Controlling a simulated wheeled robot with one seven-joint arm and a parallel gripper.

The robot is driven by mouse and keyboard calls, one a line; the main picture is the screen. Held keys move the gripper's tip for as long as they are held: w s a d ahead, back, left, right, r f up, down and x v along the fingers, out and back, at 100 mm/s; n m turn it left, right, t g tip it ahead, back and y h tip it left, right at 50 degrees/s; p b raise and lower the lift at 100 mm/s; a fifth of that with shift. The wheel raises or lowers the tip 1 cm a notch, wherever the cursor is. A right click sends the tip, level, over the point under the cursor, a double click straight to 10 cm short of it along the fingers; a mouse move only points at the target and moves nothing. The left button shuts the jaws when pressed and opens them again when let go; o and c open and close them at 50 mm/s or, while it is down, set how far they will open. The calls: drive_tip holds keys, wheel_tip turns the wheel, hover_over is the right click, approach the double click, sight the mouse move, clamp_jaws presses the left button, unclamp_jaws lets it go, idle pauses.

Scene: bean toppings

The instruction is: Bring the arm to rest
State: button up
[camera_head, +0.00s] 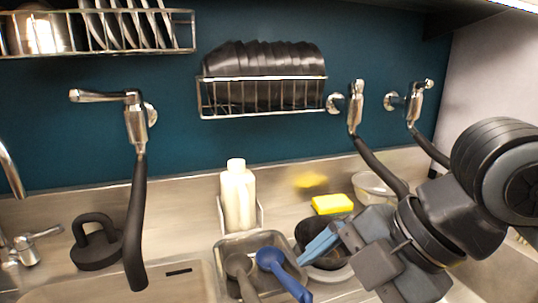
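My gripper (358,245) is at the lower right, dark grey, and points left over the sink area. Two pale blue strips (321,243) lie side by side at its tip; I cannot tell whether they are part of it. The gap between its fingers cannot be made out. My arm (445,220) comes in from the right edge and hides part of the counter behind it. No held object can be made out.
A metal tray (222,248) holds a blue spoon (284,272) and a grey-brown spoon (240,272). A black bowl (305,235) sits under my gripper. A cream bottle (238,195), a yellow sponge (332,204) and a clear bowl (372,188) stand behind. Taps (138,190) and a dish rack (262,112) surround the sink.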

drive_tip(key=w+a+r+m+t+y, duration=0.3)
drive_tip(key=a+r+m+t+y, duration=0.5)
drive_tip(key=m, duration=0.3)
drive_tip(key=s+d+f+m+t+h, duration=0.2)
drive_tip(key=s+d+f+m+h, duration=0.1)
drive_tip(key=s+f+m+h, duration=0.1)
drive_tip(key=s+d+f+m+t+h, duration=0.2)
drive_tip(key=s+d+f+m+h, duration=0.1)
drive_tip(key=f+m, duration=0.3)
drive_tip(key=s+d+f+m+t+h, duration=0.2)
drive_tip(key=s+d+f+m+h, duration=0.2)
drive_tip(key=f, duration=0.5)
drive_tip(key=shift+s+d+m+h, duration=0.35)
drive_tip(key=shift+d+m+h, duration=0.05)
drive_tip(key=shift+d+m, duration=0.3)
drive_tip(key=s+d+f+n+h, duration=0.1)
drive_tip(key=s+d, duration=0.4)
drive_tip(key=s, duration=0.5)
drive_tip(key=s+d+f+n+g+h, duration=0.1)
drive_tip(key=s+d, duration=0.4)
drive_tip(key=s, duration=0.5)
drive_tip(key=shift+s+f+g+h, duration=0.15)
drive_tip(key=shift+f+g+h, duration=0.15)
drive_tip(key=shift+f, duration=0.35)
